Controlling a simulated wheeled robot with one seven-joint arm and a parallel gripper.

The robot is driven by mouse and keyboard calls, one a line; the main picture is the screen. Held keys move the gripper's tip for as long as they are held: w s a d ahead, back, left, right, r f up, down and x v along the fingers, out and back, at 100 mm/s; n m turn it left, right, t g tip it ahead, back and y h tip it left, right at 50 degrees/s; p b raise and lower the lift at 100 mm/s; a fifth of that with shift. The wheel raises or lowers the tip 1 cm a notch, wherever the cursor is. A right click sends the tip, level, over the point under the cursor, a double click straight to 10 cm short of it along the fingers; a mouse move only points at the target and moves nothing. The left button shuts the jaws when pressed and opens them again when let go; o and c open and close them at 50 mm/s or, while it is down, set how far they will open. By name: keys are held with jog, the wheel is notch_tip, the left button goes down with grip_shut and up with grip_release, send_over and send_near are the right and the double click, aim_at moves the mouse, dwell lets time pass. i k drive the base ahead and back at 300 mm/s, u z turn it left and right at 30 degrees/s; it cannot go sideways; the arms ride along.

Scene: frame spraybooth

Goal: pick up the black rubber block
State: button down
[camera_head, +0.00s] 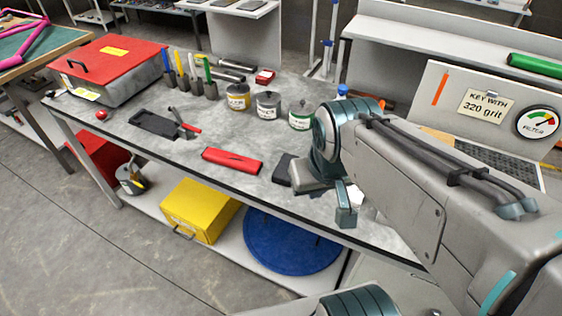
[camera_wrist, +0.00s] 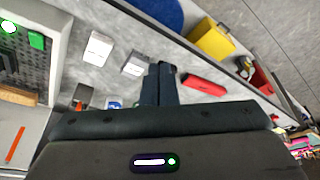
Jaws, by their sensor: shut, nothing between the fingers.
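A dark block (camera_head: 284,170), which looks like the black rubber block, lies on the grey workbench (camera_head: 225,130), right of a red block (camera_head: 232,160). My arm's wrist covers its right part. My gripper (camera_head: 345,216) is to the right of the dark block, near the bench's front edge, with its fingers pointing down. In the wrist view my gripper (camera_wrist: 161,68) is shut and empty. The red block (camera_wrist: 203,85) shows to its right there.
A white box (camera_wrist: 98,47) and a pale grey box (camera_wrist: 134,64) lie left of the fingers in the wrist view. Tins (camera_head: 268,104), a black tray (camera_head: 155,124) and a red-lidded box (camera_head: 108,68) stand on the bench. A yellow box (camera_head: 200,210) is below.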

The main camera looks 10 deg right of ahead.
aim_at(280, 176)
jog(key=u, duration=1.7)
jog(key=i, duration=1.15)
jog(key=z, duration=3)
